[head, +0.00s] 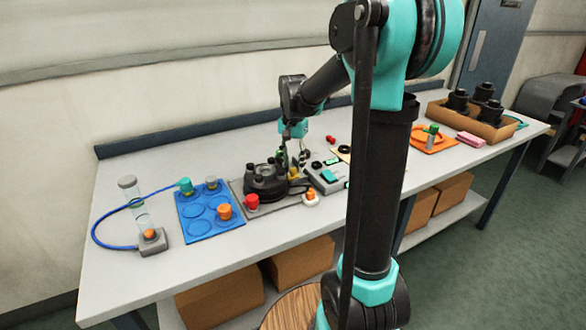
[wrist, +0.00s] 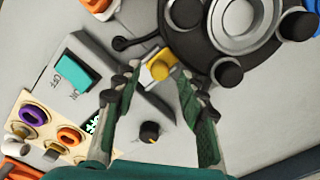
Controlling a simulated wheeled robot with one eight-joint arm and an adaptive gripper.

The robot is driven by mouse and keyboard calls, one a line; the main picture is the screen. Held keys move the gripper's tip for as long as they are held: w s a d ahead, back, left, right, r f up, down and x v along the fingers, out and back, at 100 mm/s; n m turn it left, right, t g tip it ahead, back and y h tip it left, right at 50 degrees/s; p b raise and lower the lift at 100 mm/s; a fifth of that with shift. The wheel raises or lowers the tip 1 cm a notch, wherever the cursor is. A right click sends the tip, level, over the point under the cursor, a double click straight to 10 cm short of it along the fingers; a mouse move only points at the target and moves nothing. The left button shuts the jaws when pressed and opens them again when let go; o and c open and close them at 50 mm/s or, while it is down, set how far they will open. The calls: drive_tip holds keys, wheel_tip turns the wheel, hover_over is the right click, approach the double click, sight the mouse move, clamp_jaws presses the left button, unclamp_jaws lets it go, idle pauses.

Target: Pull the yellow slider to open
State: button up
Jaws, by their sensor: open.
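The yellow slider (wrist: 157,64) sits beside the round black device (wrist: 228,25) in the wrist view. In the head view the slider (head: 293,173) is a small yellow spot to the right of the black device (head: 266,182). My gripper (wrist: 157,93) is open, with one finger to each side of the slider in the picture. The slider lies between the fingertips, and I cannot tell whether either finger touches it. In the head view my gripper (head: 291,160) is low over the table at the black device, partly hiding the slider area.
A grey box with a teal ON/OFF switch (wrist: 78,73) and a black knob (wrist: 150,131) lies close by. A blue tray (head: 208,226) stands left, with a tube stand (head: 153,241) beyond it. Red (head: 251,201) and orange-topped (head: 310,197) pieces stand near the front.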

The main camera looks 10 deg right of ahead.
sight(292, 173)
drive_tip(key=shift+f, duration=1.25)
drive_tip(key=shift+c, duration=0.3)
clamp_jaws()
